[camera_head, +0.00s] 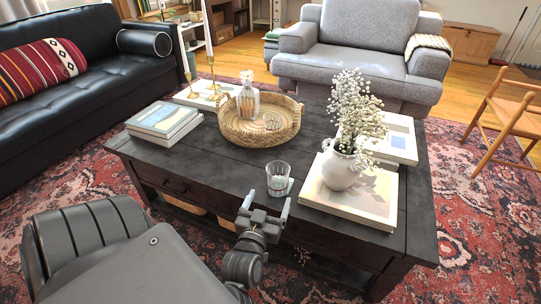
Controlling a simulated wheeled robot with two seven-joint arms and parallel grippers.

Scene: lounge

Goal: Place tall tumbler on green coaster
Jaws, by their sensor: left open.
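A clear glass tumbler (278,178) stands upright near the front edge of the dark coffee table. A faint pale rim shows around its base, too small to tell whether it is a coaster. A second, smaller-looking glass (272,122) stands in the round wicker tray. I cannot make out a green coaster clearly. My left gripper (267,205) is open and empty at the table's front edge, just in front of the near tumbler, its fingers pointing toward it, apart from it. My right gripper is not in view.
The wicker tray (231,134) also holds a glass decanter (248,103). A white vase (341,169) with flowers stands on a large book (322,199) right of the near tumbler. Stacked books (163,121) lie at left. The table (200,165) is bare left of the tumbler.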

